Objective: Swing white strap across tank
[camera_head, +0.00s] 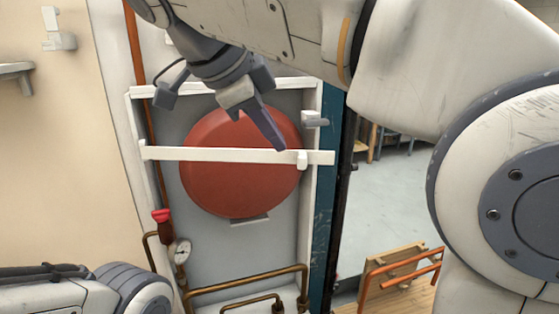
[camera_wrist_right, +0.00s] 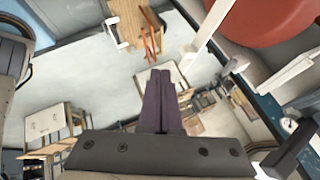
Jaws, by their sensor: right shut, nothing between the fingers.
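The white strap (camera_head: 225,154) lies nearly level across the front of the round red tank (camera_head: 240,190). Its left end is at the left side of the white frame, and its right end reaches over the right side of the frame. A small white upright tab (camera_head: 302,160) stands near that right end. My right gripper (camera_head: 281,147) is shut and empty, its tips just above the strap, left of the tab. I cannot tell whether they touch. The right wrist view shows the closed fingers (camera_wrist_right: 161,74) and part of the red tank (camera_wrist_right: 268,18). My left gripper is out of view.
A grey bracket (camera_head: 315,119) sits on the frame's right side above the strap. A wooden rack (camera_head: 395,275) stands at lower right, beyond the blue edge (camera_head: 326,200).

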